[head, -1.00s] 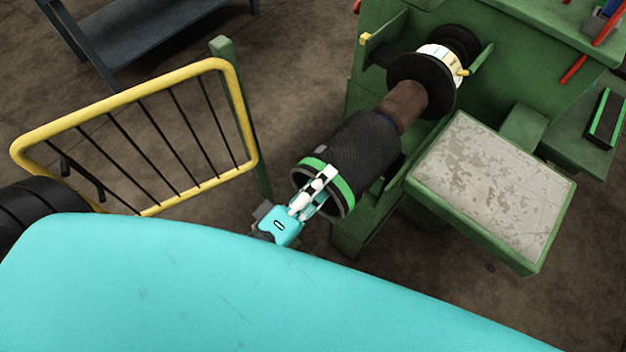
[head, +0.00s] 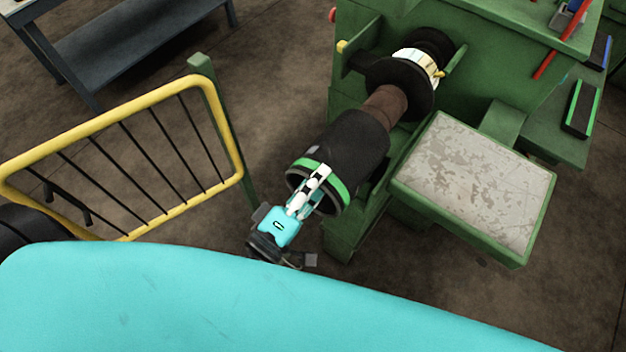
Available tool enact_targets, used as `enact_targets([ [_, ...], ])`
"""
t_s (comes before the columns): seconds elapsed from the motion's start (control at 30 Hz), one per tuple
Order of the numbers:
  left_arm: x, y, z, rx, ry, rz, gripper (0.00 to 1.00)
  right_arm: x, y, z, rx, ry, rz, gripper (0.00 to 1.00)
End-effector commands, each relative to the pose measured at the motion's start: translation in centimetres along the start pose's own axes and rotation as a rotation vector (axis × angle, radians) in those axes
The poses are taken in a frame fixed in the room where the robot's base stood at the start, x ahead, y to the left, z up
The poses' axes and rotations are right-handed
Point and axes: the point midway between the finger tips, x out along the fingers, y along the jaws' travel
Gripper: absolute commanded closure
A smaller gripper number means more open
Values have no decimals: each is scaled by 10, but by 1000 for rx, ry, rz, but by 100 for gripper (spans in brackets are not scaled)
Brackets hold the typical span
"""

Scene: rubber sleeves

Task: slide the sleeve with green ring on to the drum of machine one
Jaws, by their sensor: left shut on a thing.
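The sleeve with green ring (head: 352,140) is a black ribbed tube, its green ring (head: 341,190) at the end nearest me. My left gripper (head: 316,180) is shut on the sleeve's wall at the ringed end. The brown drum (head: 386,104) of the green machine (head: 490,60) sticks out toward me from a black disc (head: 402,86). The sleeve lies in line with the drum and its far end hides the drum's near end, so it appears to be around it. How far it overlaps is hidden. My right gripper is not in view.
A worn grey-topped side table (head: 475,180) on the machine stands close right of the sleeve. A yellow barred gate (head: 120,115) on a green post (head: 225,130) stands left. A dark bench (head: 140,40) is at back left. Brown floor is free between gate and machine.

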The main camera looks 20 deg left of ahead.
Motion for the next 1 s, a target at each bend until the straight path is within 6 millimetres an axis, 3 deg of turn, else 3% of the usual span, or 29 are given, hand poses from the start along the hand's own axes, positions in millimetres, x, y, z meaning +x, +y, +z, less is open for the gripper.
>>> enact_targets([
  [0.6, 35, -3, 0, 1, 7, 23, 100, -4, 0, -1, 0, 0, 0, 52],
  [1.0, 46, -5, 0, 1, 7, 27, 100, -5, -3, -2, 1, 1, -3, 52],
])
